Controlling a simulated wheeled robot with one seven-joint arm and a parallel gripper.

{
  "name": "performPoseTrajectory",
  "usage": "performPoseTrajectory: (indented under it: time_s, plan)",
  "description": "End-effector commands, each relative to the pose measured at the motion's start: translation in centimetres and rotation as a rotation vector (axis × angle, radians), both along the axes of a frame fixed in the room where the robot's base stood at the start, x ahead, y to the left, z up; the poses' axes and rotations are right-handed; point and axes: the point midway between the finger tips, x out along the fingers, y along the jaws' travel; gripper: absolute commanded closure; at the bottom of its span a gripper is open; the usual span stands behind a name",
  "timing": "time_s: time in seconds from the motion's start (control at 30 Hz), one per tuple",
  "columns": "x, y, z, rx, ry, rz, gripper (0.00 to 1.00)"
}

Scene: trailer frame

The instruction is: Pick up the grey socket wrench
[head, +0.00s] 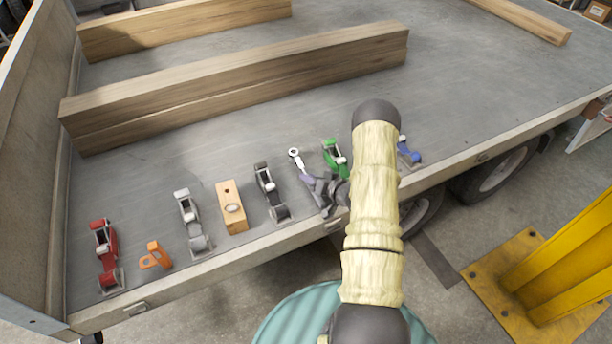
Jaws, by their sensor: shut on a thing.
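The grey socket wrench (296,159) is on the trailer bed near its front edge, between a dark grey hand plane and a green hand plane. Its round ratchet head points away from me, and its lower end runs into my gripper. My gripper (317,187) is shut on the wrench at its near part. The fingers and my arm hide part of the wrench. I cannot tell whether the wrench is touching the bed or slightly raised.
A dark grey plane (267,188) stands left of the wrench and a green plane (333,153) close on its right. Farther left are a wooden block (231,211), a light grey plane (190,225), an orange tool (155,257) and a red plane (105,250). A blue plane (409,153) is partly hidden. Timber beams (240,85) lie behind.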

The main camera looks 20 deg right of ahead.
Motion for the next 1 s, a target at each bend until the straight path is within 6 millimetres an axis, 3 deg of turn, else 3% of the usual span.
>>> performPoseTrajectory:
  time_s: [0.27,0.7,1.0]
  plan:
    - [0.1,0.1,1.0,-0.002,-0.004,0.001,1.0]
    - [0.1,0.1,8.1,-0.002,-0.005,0.002,1.0]
    - [0.1,0.1,10.1,0.0,-0.002,0.001,1.0]
